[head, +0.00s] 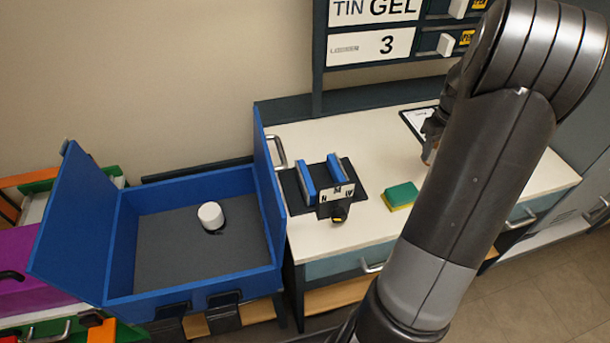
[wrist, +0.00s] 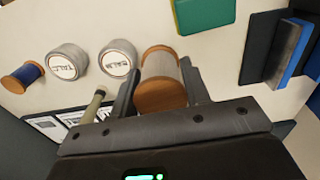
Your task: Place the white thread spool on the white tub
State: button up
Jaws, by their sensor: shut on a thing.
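The white thread spool (wrist: 161,66), with pale thread and wooden ends, is between the two fingers of my gripper (wrist: 160,78) in the wrist view. The gripper is shut on it. In the head view my gripper (head: 432,132) is mostly hidden behind my arm, over the right part of the bench, and the spool cannot be made out. A small white cylinder (head: 210,215), which looks like the white tub, stands on the floor of the blue box (head: 195,285), far to the left of my gripper.
Two round labelled tins (wrist: 68,61) (wrist: 118,57), a blue spool (wrist: 22,77) and an olive handle-like thing (wrist: 94,106) are near my gripper. A green-and-yellow sponge (head: 400,195) and a blue-jawed vise (head: 322,180) stand between it and the box, whose lid (head: 75,225) is raised.

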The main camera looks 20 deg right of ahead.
jog(key=r, duration=0.5)
jog(key=shift+w+a, duration=0.25)
jog(key=shift+w, duration=0.05)
jog(key=w+a+n, duration=0.3)
jog(key=w+a, duration=0.8)
jog(key=n, duration=0.8)
send_over(210, 212)
notch_tip(210, 212, down, 32)
jog(key=shift+w+f, duration=0.1)
